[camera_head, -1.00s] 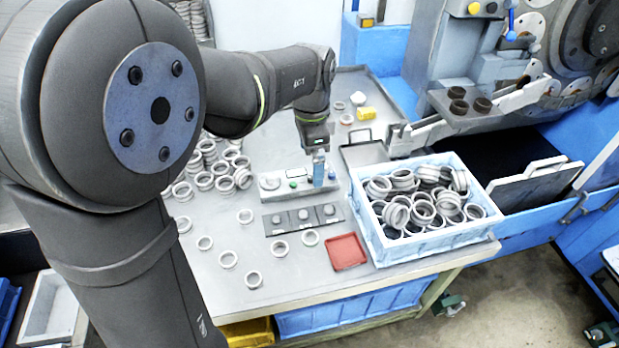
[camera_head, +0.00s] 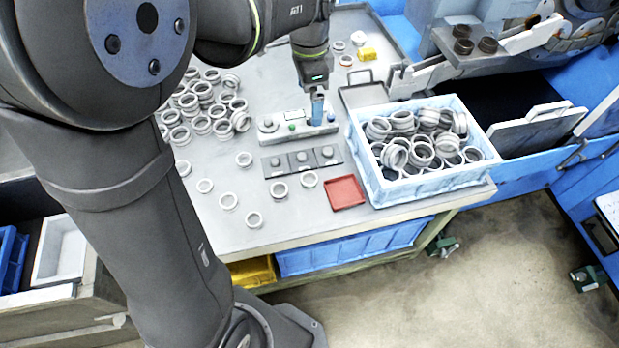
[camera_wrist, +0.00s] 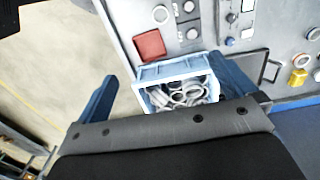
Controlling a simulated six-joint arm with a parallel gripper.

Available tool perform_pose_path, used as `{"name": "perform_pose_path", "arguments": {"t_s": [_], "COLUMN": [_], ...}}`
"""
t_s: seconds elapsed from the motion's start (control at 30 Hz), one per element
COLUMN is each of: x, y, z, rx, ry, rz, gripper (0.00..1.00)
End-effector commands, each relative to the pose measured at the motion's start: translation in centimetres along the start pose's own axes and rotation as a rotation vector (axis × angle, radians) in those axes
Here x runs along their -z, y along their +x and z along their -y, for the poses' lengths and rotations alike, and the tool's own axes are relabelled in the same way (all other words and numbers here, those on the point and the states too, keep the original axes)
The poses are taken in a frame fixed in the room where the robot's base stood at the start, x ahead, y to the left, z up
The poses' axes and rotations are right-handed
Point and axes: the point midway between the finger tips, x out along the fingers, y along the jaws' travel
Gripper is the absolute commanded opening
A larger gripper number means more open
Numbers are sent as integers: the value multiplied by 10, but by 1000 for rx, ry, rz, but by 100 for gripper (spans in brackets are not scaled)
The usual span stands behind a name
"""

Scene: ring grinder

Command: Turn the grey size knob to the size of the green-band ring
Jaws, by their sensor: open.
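I cannot tell surely which part is the grey size knob. My gripper (camera_head: 317,112) points down over the box's right end and hides part of it; contact is unclear. In the wrist view its blue fingers (camera_wrist: 165,72) are wide apart with nothing held. Loose rings lie at the front, including one ring (camera_head: 254,220); I make out no green band. A back ring (camera_head: 346,60) has a reddish band.
Many rings (camera_head: 205,105) are heaped left. A yellow block (camera_head: 368,54) lies at the back.

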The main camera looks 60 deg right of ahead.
Motion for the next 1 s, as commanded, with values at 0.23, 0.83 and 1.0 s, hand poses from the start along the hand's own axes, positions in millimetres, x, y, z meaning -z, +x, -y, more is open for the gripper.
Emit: {"name": "perform_pose_path", "arguments": {"t_s": [0.23, 0.83, 1.0], "x": [0, 25, 35], "y": [0, 26, 46], "z": [0, 73, 111], "rx": [0, -2, -2], "ry": [0, -667, -1042], "rz": [0, 2, 3], "gripper": [100, 43, 43]}}
